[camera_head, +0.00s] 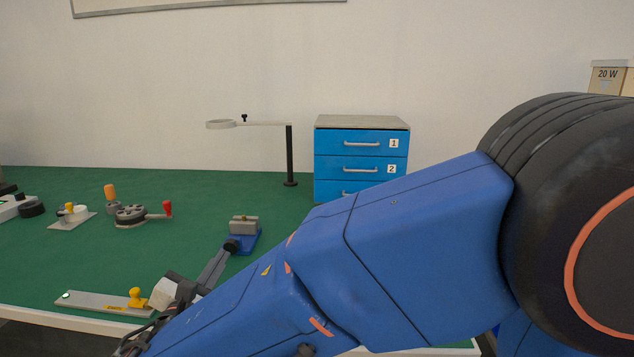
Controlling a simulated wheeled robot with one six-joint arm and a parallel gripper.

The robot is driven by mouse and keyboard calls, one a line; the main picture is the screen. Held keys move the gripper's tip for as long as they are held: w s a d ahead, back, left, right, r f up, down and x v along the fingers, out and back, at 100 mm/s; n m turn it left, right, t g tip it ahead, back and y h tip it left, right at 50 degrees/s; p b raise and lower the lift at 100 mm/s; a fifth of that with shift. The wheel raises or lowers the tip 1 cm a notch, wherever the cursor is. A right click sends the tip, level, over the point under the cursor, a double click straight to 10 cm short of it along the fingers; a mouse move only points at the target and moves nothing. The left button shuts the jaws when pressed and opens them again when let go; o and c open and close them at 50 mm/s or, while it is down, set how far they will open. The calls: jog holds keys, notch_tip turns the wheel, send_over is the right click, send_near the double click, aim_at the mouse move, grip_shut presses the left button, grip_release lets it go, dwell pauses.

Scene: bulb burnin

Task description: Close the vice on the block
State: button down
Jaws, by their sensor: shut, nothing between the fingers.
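The vice (247,241) is a small blue body on the green bench, in the middle of the head view. Grey-beige parts show at its top, with a small darker piece on them; I cannot tell the block from the jaws at this size. A dark round part (232,245) sits at the vice's near left side. My gripper (223,257) reaches up from the lower left, its fingers shut and empty. Its tip is right beside that dark part; whether they touch is unclear. My arm hides the bench in front and to the right of the vice.
A blue drawer cabinet (360,142) and a lamp-like stand (290,155) are behind the vice. A red-handled crank wheel (131,214) and other fixtures stand left. A grey plate with a yellow knob (135,297) lies at the front edge. Green bench (215,195) is clear behind the vice.

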jog(key=shift+w+d, duration=0.15)
jog(key=shift+w, duration=1.55)
jog(key=shift+w+d, duration=0.1)
jog(key=shift+w, duration=1.6)
jog(key=shift+f, duration=0.1)
jog(key=shift+d+f, duration=0.1)
jog(key=shift+d+r, duration=0.2)
jog(key=shift+r, duration=0.1)
jog(key=shift+s+a, duration=0.15)
jog(key=shift+s, duration=1.35)
jog(key=shift+s+a, duration=0.1)
jog(key=shift+s, duration=1.4)
